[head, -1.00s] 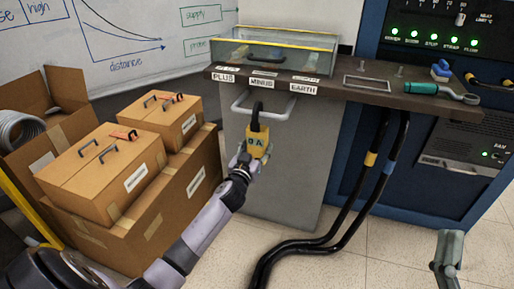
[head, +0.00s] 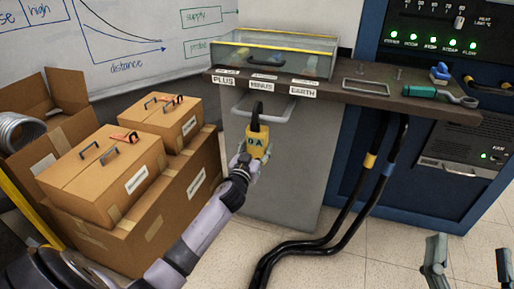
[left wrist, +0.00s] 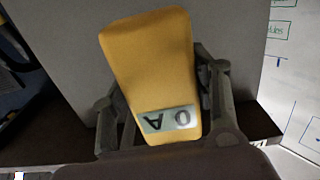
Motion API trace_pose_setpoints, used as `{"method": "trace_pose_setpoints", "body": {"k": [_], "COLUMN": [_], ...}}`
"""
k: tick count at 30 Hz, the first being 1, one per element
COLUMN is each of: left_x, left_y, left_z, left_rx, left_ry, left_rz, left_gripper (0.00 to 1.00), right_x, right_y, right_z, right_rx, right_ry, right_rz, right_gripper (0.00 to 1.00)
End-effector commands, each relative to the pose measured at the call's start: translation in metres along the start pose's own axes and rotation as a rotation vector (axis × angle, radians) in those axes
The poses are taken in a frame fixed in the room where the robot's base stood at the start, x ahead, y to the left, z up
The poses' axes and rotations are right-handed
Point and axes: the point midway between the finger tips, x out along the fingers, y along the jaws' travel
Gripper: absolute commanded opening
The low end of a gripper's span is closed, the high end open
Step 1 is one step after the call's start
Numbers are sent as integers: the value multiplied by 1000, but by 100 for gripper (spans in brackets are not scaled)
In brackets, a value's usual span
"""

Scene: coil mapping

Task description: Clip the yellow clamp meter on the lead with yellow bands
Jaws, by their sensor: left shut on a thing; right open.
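The yellow clamp meter (head: 257,142), with a black jaw loop on top and a display reading "0 A", is held upright in front of the grey cabinet. My left gripper (head: 252,158) is shut on its body; the meter also fills the middle of the left wrist view (left wrist: 155,75). Two black leads hang from the bench at the right. The lead with a yellow band (head: 369,161) is the left one, apart from the meter. The lead with a blue band (head: 388,165) hangs beside it. My right gripper (head: 470,262) is open and empty at the bottom right.
The bench top (head: 345,97) carries a glass tank (head: 275,60), PLUS, MINUS and EARTH labels, and a green-handled tool (head: 425,92). Cardboard boxes (head: 100,175) fill the left. A blue panel (head: 425,140) stands behind the leads. The leads curve across the floor (head: 350,270).

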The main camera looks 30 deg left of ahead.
Motion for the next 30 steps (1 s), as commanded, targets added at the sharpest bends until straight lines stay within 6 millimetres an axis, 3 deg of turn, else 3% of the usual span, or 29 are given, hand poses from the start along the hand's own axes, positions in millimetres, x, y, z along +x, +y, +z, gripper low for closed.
{"method": "trace_pose_setpoints", "body": {"k": [30], "left_x": [0], "left_y": [0], "left_z": [-12], "left_rx": [0], "left_ry": [3], "left_rz": [1], "left_gripper": [17], "right_x": [-8], "right_y": [5], "right_z": [41], "right_rx": [-5], "right_ry": [-232], "right_rz": [11], "right_gripper": [73]}}
